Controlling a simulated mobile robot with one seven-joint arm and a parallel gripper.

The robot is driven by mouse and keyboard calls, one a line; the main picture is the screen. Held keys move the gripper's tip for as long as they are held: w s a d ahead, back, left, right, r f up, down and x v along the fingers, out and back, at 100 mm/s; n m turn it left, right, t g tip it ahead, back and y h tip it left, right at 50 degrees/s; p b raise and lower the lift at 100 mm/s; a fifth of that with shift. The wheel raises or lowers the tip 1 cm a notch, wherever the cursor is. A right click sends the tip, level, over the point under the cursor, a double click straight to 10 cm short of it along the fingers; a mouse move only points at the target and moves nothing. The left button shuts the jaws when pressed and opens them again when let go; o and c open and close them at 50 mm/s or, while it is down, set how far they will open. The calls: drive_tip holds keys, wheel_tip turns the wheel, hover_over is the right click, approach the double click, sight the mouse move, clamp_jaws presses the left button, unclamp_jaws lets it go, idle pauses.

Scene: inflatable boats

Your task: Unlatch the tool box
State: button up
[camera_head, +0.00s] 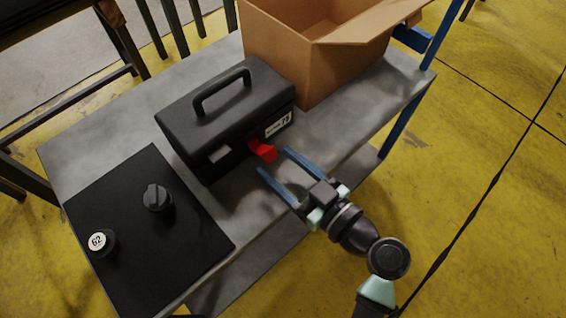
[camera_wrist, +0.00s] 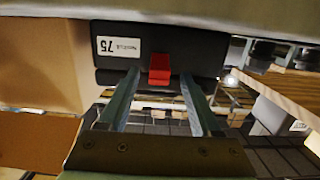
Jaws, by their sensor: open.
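The black tool box (camera_head: 222,112) stands closed on the grey table, with its handle on the lid. A red latch (camera_head: 263,150) sticks out from the front face, beside a white label reading 75. My gripper (camera_head: 272,160) is open, its two blue fingers pointing at the front of the box around the red latch. In the wrist view the tool box (camera_wrist: 140,45) appears upside down, and the red latch (camera_wrist: 159,70) lies between and beyond the two fingertips (camera_wrist: 160,80). I cannot tell whether the fingers touch the latch.
An open cardboard box (camera_head: 305,60) stands on the grey table (camera_head: 365,95) just behind and right of the tool box. A black mat (camera_head: 130,245) at the front left bears a knob (camera_head: 157,197) and a round piece marked 62 (camera_head: 102,242).

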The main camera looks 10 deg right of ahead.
drive_tip(key=shift+d, duration=0.1)
drive_tip(key=p+v, duration=0.1)
drive_tip(key=v, duration=1.2)
drive_tip(key=shift+p, duration=0.4)
drive_tip(key=shift+w, duration=0.1)
